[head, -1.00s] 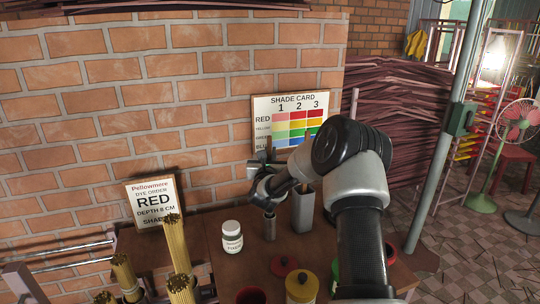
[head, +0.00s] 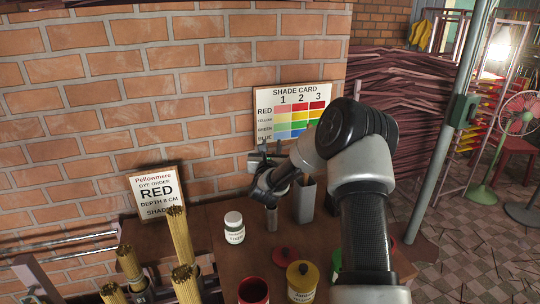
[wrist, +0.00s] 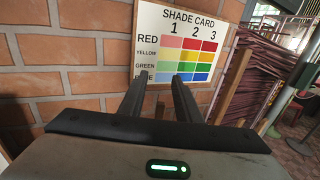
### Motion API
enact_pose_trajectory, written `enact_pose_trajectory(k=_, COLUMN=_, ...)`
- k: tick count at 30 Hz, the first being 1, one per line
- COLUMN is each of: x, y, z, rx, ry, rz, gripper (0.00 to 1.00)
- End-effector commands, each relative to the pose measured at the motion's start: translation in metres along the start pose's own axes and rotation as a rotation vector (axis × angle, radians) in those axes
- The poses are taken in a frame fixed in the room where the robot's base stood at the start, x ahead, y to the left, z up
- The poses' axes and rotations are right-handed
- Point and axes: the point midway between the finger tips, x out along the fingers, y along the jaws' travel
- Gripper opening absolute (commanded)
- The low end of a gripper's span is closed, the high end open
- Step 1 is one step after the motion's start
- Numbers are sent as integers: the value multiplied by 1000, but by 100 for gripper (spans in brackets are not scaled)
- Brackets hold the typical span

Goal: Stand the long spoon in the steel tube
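The steel tube (head: 272,218) stands upright on the brown table, just below my wrist in the head view. A taller grey square holder (head: 305,203) stands to its right, with a thin brownish piece showing above its rim, partly behind my arm. I cannot make out the long spoon for certain in either view. My gripper (head: 265,156) is raised above and behind the tube, pointing toward the wall.
A white jar (head: 234,228), a red pot (head: 253,291) and a yellow pot (head: 302,282) stand on the table. Incense bundles (head: 181,242) stand at the left, near the order sign (head: 157,194).

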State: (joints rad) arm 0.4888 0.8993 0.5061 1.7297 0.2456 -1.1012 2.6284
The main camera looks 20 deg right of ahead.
Motion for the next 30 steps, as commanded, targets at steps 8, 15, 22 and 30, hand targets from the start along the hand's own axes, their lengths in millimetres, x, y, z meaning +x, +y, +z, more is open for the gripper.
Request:
enact_pose_trajectory(k=8, x=-65, y=-1, z=-3, rx=-1, ry=0, rz=0, gripper=31)
enact_pose_trajectory(k=15, x=-92, y=-1, z=-2, rx=-1, ry=-1, rz=-1, gripper=31)
enact_pose_trajectory(k=22, x=-96, y=-1, z=-2, rx=0, ry=0, rz=-1, gripper=31)
enact_pose_trajectory(k=30, x=-96, y=-1, z=-2, rx=-2, ry=-1, rz=0, gripper=31)
